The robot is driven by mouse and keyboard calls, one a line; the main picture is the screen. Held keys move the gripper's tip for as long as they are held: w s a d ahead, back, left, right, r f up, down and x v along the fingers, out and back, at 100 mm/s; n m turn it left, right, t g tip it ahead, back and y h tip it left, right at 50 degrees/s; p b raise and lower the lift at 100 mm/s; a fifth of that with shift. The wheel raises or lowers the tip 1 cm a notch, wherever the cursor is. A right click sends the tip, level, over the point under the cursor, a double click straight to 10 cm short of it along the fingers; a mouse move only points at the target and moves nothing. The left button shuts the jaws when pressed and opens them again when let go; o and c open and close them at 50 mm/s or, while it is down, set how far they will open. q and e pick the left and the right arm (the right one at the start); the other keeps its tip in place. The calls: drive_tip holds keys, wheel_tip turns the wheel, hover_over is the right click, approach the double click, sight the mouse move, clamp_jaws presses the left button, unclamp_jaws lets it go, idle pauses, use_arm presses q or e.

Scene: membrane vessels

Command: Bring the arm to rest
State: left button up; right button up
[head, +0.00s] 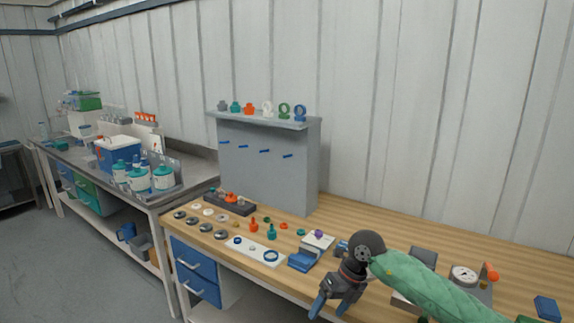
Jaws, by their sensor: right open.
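My right gripper (329,305) hangs at the front edge of the wooden bench (385,235), its blue fingers pointing down and to the left. The fingers are apart and nothing shows between them. My right arm, in a green padded sleeve (425,285), comes in from the lower right corner. The gripper is in front of a small blue block (302,262) on the bench and apart from it in the picture. My left gripper is not in view.
A grey panel (265,165) with blue pegs stands at the back, coloured fittings along its top shelf. Several small discs, a white strip (240,247) and coloured parts lie at the bench's left. A gauge (464,275) stands right of my wrist. A second bench (190,177) is far left.

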drive_tip(key=s+a+m+y, duration=0.2)
drive_tip(key=a+m+y, duration=0.2)
drive_tip(key=a+y, duration=0.8)
drive_tip(key=w+d+f+m+t+h, duration=0.3)
drive_tip(key=d+f+m+t+h, duration=0.1)
drive_tip(key=f+m+t, duration=0.6)
drive_tip(key=w+d+f+m+t+h, duration=0.4)
drive_tip(key=m+t, duration=0.4)
drive_tip(key=m, duration=0.5)
drive_tip(key=s+d+f+m+g+h, duration=0.2)
drive_tip(key=s+d+f+m+h, duration=0.15)
drive_tip(key=f, duration=0.45)
drive_tip(key=s+d+f+m+g+h, duration=0.1)
drive_tip(key=s+d+f+m+h, duration=0.2)
drive_tip(key=f, duration=0.4)
drive_tip(key=s+d+f+m+g+h, duration=0.1)
drive_tip(key=s+d+f+m+g, duration=0.15)
drive_tip(key=s+f, duration=0.4)
drive_tip(key=s+f+m+g, duration=0.1)
drive_tip(key=s+f+g, duration=0.4)
drive_tip(key=s+f, duration=0.4)
drive_tip(key=s+d+f+m+g, duration=0.1)
drive_tip(key=s+f+g, duration=0.4)
drive_tip(key=s+f, duration=0.5)
drive_tip(key=s+m, duration=0.1)
drive_tip(key=s, duration=0.8)
drive_tip(key=shift+d, duration=0.2)
